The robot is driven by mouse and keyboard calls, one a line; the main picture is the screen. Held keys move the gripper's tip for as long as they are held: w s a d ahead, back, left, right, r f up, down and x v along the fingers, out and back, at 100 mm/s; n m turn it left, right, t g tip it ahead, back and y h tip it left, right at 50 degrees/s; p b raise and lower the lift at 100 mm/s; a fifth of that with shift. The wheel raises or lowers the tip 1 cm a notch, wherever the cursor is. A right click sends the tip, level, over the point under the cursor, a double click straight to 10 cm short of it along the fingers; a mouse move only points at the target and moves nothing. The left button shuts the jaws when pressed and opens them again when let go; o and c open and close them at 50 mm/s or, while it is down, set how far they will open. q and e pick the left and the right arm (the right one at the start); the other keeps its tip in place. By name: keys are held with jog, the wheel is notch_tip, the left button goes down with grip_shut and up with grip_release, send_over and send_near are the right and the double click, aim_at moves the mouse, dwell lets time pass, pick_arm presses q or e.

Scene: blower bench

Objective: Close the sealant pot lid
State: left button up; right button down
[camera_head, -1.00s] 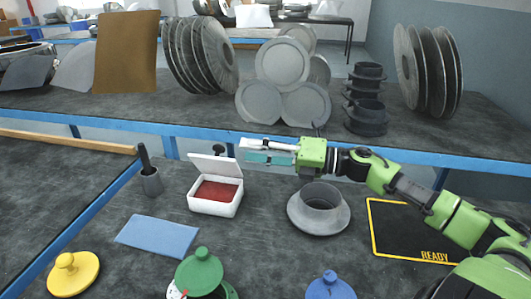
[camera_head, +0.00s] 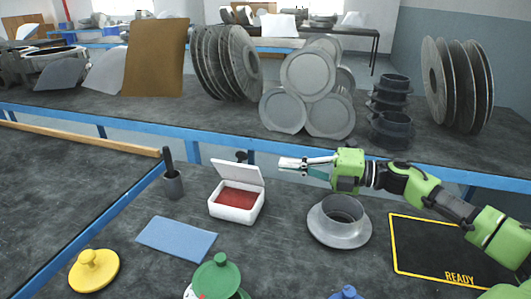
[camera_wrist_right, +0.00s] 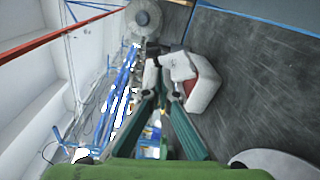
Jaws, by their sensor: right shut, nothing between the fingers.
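The white box-shaped pot (camera_head: 236,214) with a dark red fill stands on the bench left of centre in the head view. Its hinged white lid (camera_head: 238,172) stands raised at the back. My right gripper (camera_head: 284,163) is shut and empty, above the bench to the right of the raised lid and apart from it. In the right wrist view, the pot (camera_wrist_right: 203,85) is just beyond my right fingertips (camera_wrist_right: 163,94), a little to the right. My left gripper is not in view.
A grey flanged ring (camera_head: 340,236) stands right of the pot. A dark cup with a brush (camera_head: 173,184) stands left, with a blue cloth (camera_head: 177,238) in front. Yellow (camera_head: 94,270) and green (camera_head: 217,277) knobbed lids are nearer. A blue-edged shelf (camera_head: 300,154) runs behind.

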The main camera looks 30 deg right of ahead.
aim_at(241, 165)
jog(key=w+d+r+m+g+y+b, duration=0.1)
jog(key=w+d+r+m, duration=0.15)
jog(key=m, duration=1.25)
jog(key=w+d+r+m+g+b, duration=0.1)
jog(key=w+d+r+m+g, duration=0.15)
jog(key=m, duration=1.25)
pick_arm(q)
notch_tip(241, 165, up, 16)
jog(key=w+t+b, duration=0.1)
jog(key=b, duration=0.1)
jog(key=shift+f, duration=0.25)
pick_arm(e)
jog(key=w+a+f, duration=0.2)
jog(key=w+a, duration=0.1)
jog(key=a, duration=0.7)
jog(key=shift+w+f+t, duration=0.3)
jog(key=shift+t, duration=0.05)
